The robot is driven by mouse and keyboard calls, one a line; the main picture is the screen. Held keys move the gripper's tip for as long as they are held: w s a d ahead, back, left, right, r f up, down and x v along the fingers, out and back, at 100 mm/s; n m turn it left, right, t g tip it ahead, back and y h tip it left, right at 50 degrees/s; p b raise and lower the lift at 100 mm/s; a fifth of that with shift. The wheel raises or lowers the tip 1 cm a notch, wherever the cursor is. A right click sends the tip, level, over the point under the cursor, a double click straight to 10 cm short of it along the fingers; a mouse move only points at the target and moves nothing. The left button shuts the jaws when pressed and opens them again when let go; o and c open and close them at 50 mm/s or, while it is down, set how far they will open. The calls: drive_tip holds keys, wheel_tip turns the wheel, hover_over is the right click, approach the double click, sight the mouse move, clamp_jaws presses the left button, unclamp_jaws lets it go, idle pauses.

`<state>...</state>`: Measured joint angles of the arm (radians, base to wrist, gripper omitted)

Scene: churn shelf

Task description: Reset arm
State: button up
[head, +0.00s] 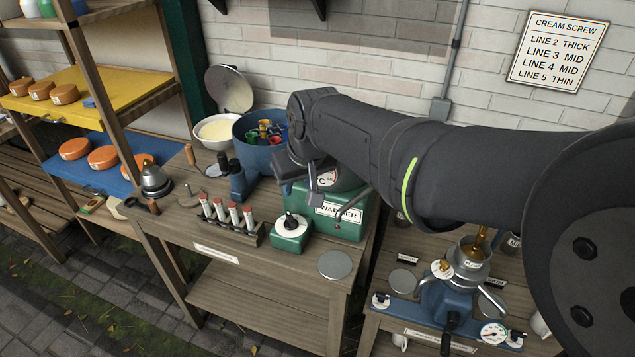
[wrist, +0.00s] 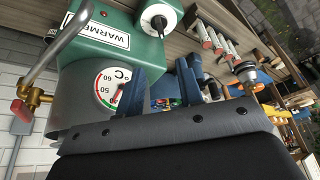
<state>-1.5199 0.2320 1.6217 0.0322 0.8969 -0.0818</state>
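My gripper (head: 302,182) hangs over the wooden workbench (head: 230,310), at the front left of the green warmer (head: 335,214). In the wrist view its two dark fingers (wrist: 157,85) stand apart with nothing held between them. The warmer's dial (wrist: 112,87) and label show close behind the fingers in the wrist view. In the head view my arm stretches from the right edge across the bench and hides part of the warmer. Whether the gripper touches anything is not clear.
A blue tub (head: 255,135) with coloured pieces stands behind the gripper. A rack of red-marked tubes (head: 232,222) and a green box with a white dial (head: 291,232) are in front. A blue device (head: 236,182) stands left. Gauges and a metal cup (head: 469,258) stand on the right bench.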

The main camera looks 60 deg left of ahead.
sight(290, 218)
idle(0.4)
drive_tip(key=x, duration=1.7)
drive_tip(key=shift+a+f, duration=0.1)
drive_tip(key=shift+f, duration=0.2)
drive_tip(key=shift+s+r+m, duration=0.1)
drive_tip(key=shift+r+m, duration=0.1)
drive_tip(key=shift+m, duration=0.2)
drive_tip(key=shift+s+m+t, duration=0.1)
drive_tip(key=shift+m+t, duration=0.5)
drive_tip(key=shift+m, duration=0.75)
drive_tip(key=shift+s+m+t, duration=0.1)
drive_tip(key=shift+m+t, duration=0.5)
drive_tip(key=shift+m, duration=0.75)
drive_tip(key=v, duration=0.7)
drive_tip(key=shift+r+h, duration=0.3)
drive_tip(key=shift+r, duration=0.15)
drive_tip(key=shift+o, duration=0.3)
